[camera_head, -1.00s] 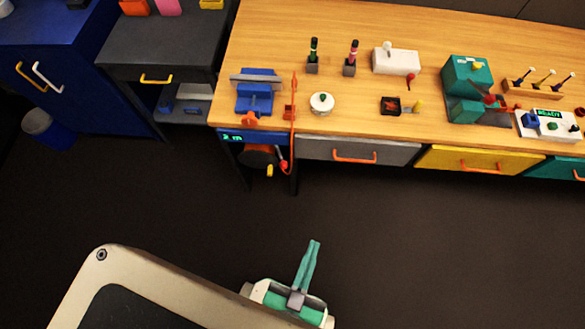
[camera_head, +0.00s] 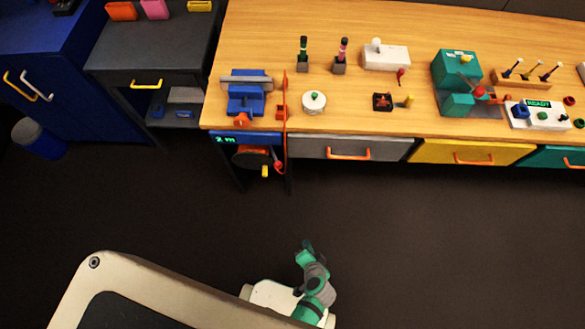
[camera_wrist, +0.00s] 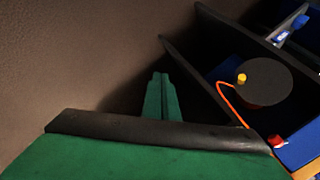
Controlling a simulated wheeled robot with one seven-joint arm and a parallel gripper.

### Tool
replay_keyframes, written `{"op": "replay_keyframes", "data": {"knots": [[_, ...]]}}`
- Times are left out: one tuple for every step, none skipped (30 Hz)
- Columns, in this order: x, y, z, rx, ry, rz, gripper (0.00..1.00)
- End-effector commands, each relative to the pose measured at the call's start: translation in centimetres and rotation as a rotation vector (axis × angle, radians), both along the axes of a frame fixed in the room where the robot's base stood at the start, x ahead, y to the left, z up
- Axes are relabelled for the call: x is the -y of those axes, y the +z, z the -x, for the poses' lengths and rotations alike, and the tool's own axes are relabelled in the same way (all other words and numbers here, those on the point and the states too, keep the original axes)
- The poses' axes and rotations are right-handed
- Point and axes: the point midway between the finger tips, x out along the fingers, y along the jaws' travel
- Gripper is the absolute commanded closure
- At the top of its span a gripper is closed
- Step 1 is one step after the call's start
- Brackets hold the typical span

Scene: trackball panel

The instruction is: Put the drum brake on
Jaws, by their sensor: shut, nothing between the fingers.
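The drum (camera_head: 250,158) hangs under the left end of the workbench. It has a dark round face and a yellow crank knob (camera_head: 265,171). A small red-knobbed lever (camera_head: 278,167) is at its right side, likely the brake; its setting cannot be told. In the wrist view the drum (camera_wrist: 265,85) is at the right, with the yellow knob (camera_wrist: 241,78), an orange line and the red knob (camera_wrist: 277,140) below it. My gripper (camera_head: 306,247) is shut and empty over the floor, well in front of the bench. Its fingers (camera_wrist: 160,95) show mid-picture in the wrist view.
A blue panel reading "2 m" (camera_head: 229,139) is above the drum. Bench legs flank the drum. A grey drawer (camera_head: 370,148) is to its right, and a dark cabinet (camera_head: 150,60) is to its left. The floor (camera_head: 420,240) between me and the bench is clear.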

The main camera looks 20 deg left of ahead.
Motion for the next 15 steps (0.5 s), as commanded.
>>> {"op": "replay_keyframes", "data": {"knots": [[-0.3,-0.9,-1.5,-0.022,0.002,-0.066,1.0],[-0.7,-1.3,-2.2,-0.037,0.006,-0.111,1.0],[-1.2,-1.7,-3.2,-0.054,0.015,-0.171,1.0],[-1.6,-1.8,-3.9,-0.065,0.022,-0.217,1.0],[-1.9,-1.8,-4.7,-0.073,0.03,-0.264,1.0],[-2.3,-1.7,-5.9,-0.08,0.042,-0.325,1.0],[-2.6,-1.4,-6.7,-0.084,0.054,-0.373,1.0],[-2.9,-1.1,-7.6,-0.087,0.066,-0.42,1.0],[-3.2,-0.5,-8.7,-0.086,0.084,-0.483,1.0],[-3.3,0.1,-9.7,-0.083,0.099,-0.53,1.0],[-3.4,0.7,-10.6,-0.078,0.115,-0.576,1.0],[-3.4,1.8,-11.8,-0.068,0.138,-0.639,1.0],[-3.4,2.7,-12.7,-0.059,0.157,-0.685,1.0],[-3.4,3.6,-13.5,-0.048,0.177,-0.731,1.0],[-3.2,5.0,-14.6,-0.03,0.205,-0.789,1.0]]}}
